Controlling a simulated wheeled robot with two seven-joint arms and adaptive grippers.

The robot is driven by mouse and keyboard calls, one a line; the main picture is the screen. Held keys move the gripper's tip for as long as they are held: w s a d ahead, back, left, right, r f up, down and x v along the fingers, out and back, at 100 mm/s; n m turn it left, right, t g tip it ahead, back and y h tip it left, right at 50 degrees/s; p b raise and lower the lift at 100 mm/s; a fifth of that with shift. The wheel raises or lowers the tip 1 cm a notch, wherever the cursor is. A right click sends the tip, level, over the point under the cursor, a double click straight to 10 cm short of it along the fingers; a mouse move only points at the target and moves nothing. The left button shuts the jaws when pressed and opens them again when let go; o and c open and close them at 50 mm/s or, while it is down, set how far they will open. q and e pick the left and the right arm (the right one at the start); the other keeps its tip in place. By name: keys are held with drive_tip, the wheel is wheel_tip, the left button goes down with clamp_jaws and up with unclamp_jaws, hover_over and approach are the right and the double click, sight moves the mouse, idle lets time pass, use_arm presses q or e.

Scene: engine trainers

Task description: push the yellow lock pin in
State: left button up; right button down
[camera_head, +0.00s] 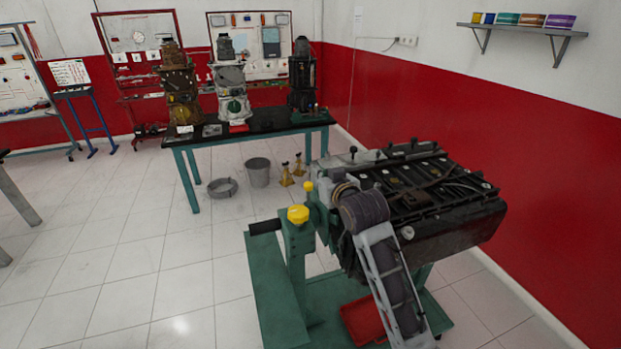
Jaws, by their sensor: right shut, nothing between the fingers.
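A green engine stand (297,262) holds a dark engine (430,205) at the right. Two yellow parts show on the stand's head: a large yellow knob (298,214) on top of the post and a smaller yellow-tipped part (308,187) just behind it. I cannot tell for sure which is the lock pin or how far in it sits. My right arm reaches up from the bottom right. My right gripper (344,190) is shut and empty, in front of the engine's near end and right of both yellow parts. Its fingertips are mostly hidden. My left gripper is out of view.
A black bar (265,226) sticks out left of the stand's post. A red tray (362,320) sits low on the stand's base. A table (250,128) with several engine units stands behind, with a grey bucket (257,172) below. The tiled floor at left is clear.

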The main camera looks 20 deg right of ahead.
drive_tip(key=w, duration=0.2)
drive_tip(key=p, duration=0.2)
hover_over(310, 190)
drive_tip(key=shift+f, duration=1.25)
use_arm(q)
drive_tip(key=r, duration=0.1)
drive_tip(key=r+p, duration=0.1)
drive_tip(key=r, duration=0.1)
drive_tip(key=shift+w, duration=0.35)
use_arm(e)
drive_tip(key=f, duration=0.4)
drive_tip(key=shift+s, duration=0.25)
wheel_tip(310, 190, down, 4)
drive_tip(key=shift+f+b, duration=0.15)
drive_tip(key=shift+b, duration=0.6)
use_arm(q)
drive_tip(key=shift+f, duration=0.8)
use_arm(e)
drive_tip(key=shift+f, duration=0.3)
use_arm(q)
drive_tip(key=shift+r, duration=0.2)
use_arm(e)
drive_tip(key=shift+r, duration=0.1)
